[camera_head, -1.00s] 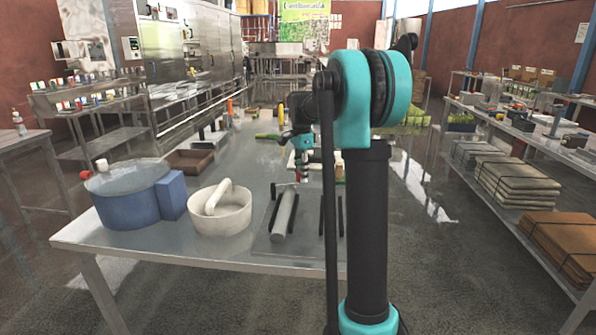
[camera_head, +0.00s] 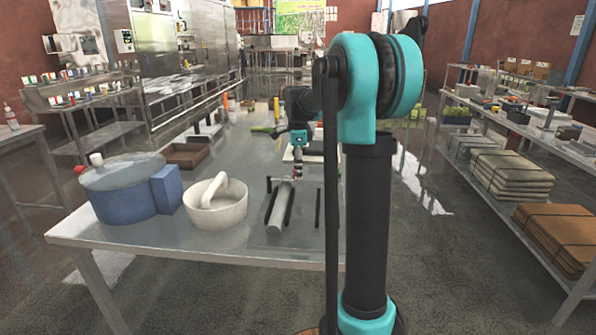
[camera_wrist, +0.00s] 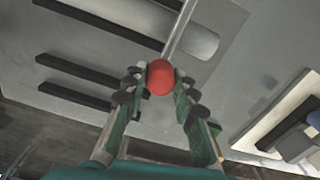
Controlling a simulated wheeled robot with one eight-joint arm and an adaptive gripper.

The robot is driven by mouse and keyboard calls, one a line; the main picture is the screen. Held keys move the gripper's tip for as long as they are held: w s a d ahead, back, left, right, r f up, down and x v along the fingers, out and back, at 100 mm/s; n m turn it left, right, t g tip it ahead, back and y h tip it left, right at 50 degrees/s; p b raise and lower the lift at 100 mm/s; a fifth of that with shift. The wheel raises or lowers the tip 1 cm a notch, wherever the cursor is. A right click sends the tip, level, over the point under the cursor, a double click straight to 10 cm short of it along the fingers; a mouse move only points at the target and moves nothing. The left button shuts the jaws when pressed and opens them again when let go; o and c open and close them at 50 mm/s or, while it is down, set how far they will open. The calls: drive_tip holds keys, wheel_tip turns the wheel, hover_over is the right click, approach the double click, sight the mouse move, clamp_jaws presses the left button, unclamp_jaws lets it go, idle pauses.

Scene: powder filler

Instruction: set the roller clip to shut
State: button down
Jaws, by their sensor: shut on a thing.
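The clip lies on a grey plate on the metal table. Its light grey roller (camera_head: 278,222) shows in the head view beside dark bars (camera_head: 289,208). In the wrist view the roller (camera_wrist: 195,38) crosses the top, with a thin metal rod (camera_wrist: 180,30) over it. The rod ends in a red ball knob (camera_wrist: 161,77). My gripper (camera_wrist: 160,82) has its two green-backed fingers on either side of the knob and is shut on it. In the head view my gripper (camera_head: 300,168) is small, just beyond the roller's far end. The contact there is too small to make out.
A white bowl with a handle (camera_head: 215,212) and a blue lidded pot (camera_head: 125,190) stand to the left. A brown tray (camera_head: 188,156) lies behind them. A pale block with a dark part (camera_wrist: 295,130) is at the wrist view's right. My arm hides the table's right side.

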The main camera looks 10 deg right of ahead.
drive_tip(key=c, duration=1.2)
unclamp_jaws()
drive_tip(key=shift+s, duration=0.1)
drive_tip(key=shift+r, duration=0.15)
wheel_tip(320, 180, up, 12)
